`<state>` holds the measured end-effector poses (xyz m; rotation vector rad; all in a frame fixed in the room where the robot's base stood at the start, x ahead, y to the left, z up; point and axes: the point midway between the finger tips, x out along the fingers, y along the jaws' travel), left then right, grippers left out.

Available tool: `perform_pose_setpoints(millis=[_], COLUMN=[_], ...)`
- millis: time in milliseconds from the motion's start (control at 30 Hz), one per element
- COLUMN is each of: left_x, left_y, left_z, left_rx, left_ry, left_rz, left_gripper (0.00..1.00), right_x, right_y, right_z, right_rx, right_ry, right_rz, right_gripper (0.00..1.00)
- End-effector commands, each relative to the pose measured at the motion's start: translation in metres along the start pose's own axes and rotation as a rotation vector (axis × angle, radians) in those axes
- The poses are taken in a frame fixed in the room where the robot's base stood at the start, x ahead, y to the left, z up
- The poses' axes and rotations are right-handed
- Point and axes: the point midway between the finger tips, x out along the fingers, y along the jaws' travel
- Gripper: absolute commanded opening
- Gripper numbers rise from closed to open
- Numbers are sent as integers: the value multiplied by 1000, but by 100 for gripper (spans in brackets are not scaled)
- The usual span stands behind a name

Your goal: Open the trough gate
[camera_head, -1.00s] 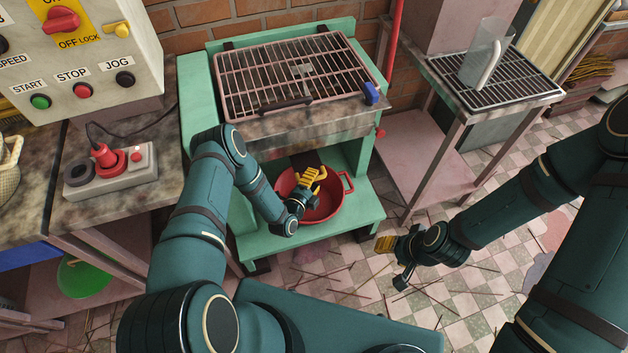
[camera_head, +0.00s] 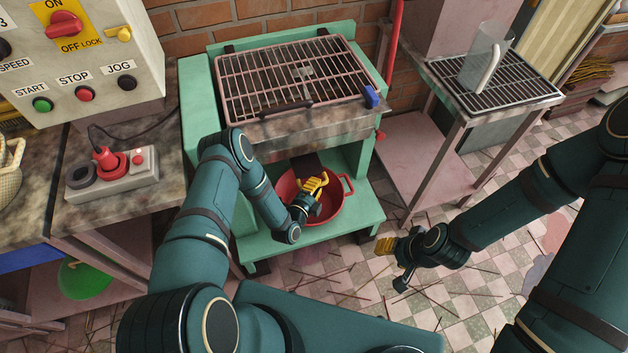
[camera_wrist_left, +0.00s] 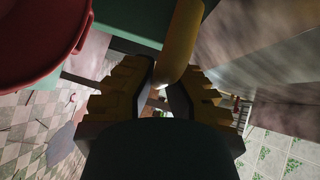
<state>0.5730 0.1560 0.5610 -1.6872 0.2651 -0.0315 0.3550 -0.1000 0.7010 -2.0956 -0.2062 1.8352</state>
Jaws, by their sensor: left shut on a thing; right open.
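The trough (camera_head: 310,127) is a stained metal box under a pink-framed grate, set in a green stand. My left gripper (camera_head: 315,183) is below its front, above a red basin. In the left wrist view its yellow fingers (camera_wrist_left: 160,88) are shut on a curved yellow handle (camera_wrist_left: 181,40). I take this for the gate's handle; the gate itself cannot be made out. A stained metal surface (camera_wrist_left: 260,55) lies right of the handle in that view. My right gripper (camera_head: 385,246) is open and empty over the floor, right of the stand.
The red basin (camera_head: 338,205) sits on the stand's green lower shelf (camera_head: 355,222). A blue block (camera_head: 371,96) is at the grate's right corner. A control box (camera_head: 80,60) stands on the left counter. A side table (camera_head: 485,92) holds a clear jug (camera_head: 478,68).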

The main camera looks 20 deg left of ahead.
Motion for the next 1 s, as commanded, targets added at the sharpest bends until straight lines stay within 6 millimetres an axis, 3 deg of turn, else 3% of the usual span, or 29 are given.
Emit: perform_pose_setpoints(millis=[33, 133, 467, 500, 567, 600, 1000], left_x=[-9, -19, -22, -22, -22, -22, -29], left_y=[1, 5, 7, 7, 7, 7, 8], left_z=[-13, -22, -25, -25, -25, -25, -24], left_rx=[-4, -3, -3, -3, -3, -3, -2], left_ry=[10, 9, 9, 9, 9, 8, 6], left_rz=[10, 10, 5, 5, 5, 5, 8], left_gripper=[0, 0, 0, 20, 41, 46, 46], right_x=[-7, -12, -11, -11, -11, -11, -11], right_y=[-3, -4, -4, -4, -4, -4, -4], right_z=[0, 1, 1, 1, 1, 1, 1], right_rx=[0, 0, 1, 1, 1, 1, 0], right_ry=[-2, -5, -6, -6, -6, -6, -6], right_rz=[0, 0, 0, 0, 0, 0, 0], right_gripper=[47, 47, 47, 47, 47, 47, 47])
